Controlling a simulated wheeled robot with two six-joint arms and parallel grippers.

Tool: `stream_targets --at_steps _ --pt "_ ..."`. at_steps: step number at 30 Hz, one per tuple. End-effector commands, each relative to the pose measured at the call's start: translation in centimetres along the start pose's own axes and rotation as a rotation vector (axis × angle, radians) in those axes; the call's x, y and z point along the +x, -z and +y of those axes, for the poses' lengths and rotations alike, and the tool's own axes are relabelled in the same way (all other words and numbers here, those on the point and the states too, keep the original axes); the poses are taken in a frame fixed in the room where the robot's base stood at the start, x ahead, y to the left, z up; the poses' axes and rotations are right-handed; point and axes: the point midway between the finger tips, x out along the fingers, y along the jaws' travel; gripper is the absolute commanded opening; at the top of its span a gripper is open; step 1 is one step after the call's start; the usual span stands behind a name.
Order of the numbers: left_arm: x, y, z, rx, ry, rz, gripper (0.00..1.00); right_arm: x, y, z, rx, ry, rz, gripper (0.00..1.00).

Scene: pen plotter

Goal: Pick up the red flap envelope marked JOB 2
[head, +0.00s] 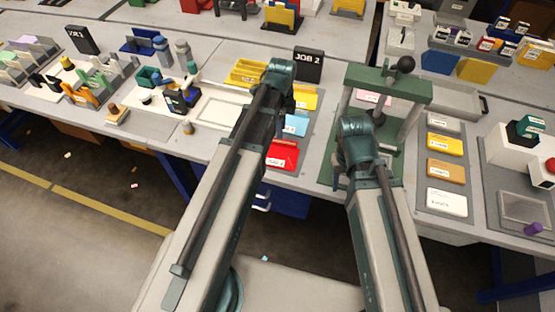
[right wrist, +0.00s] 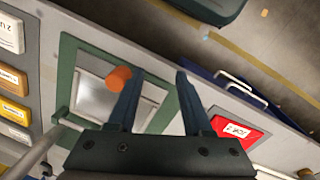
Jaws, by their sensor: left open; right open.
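The red flap envelope (head: 283,152) with a white label lies at the front end of a grey mat in the head view, near the table's front edge. It also shows in the right wrist view (right wrist: 238,124), right of my right gripper. The black JOB 2 sign (head: 308,65) stands behind that row. My left gripper (head: 283,100) is above the row, behind the red envelope; its fingers are mostly hidden by the wrist. My right gripper (right wrist: 160,73) is open and empty over the green press, right of the envelope in the head view.
The green press (head: 384,82) with a black knob stands right of the row. Blue (head: 296,125) and yellow (head: 305,98) pieces lie behind the envelope. A mat of labelled packets (head: 445,145) lies farther right. An orange cylinder (right wrist: 118,78) shows beside a right finger.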

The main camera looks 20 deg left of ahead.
Motion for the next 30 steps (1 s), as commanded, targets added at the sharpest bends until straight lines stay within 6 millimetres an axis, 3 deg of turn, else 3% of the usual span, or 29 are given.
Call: stream_targets --at_steps 1,11,24,30 --pt "1.0 0.0 0.0 0.0 0.0 0.0 0.41 1.0 0.1 -0.1 0.0 0.0 0.0 0.5" --pt "1.4 0.1 0.1 0.0 0.0 0.0 0.41 1.4 0.1 -0.1 0.0 0.0 0.0 0.5" --pt "6.2 0.4 0.6 -0.001 0.0 0.0 0.41 6.1 0.4 -0.6 0.0 0.0 0.0 0.5" --pt "6.2 0.4 0.7 0.0 0.0 0.0 0.41 6.1 0.4 -0.6 0.0 0.0 0.0 0.5"
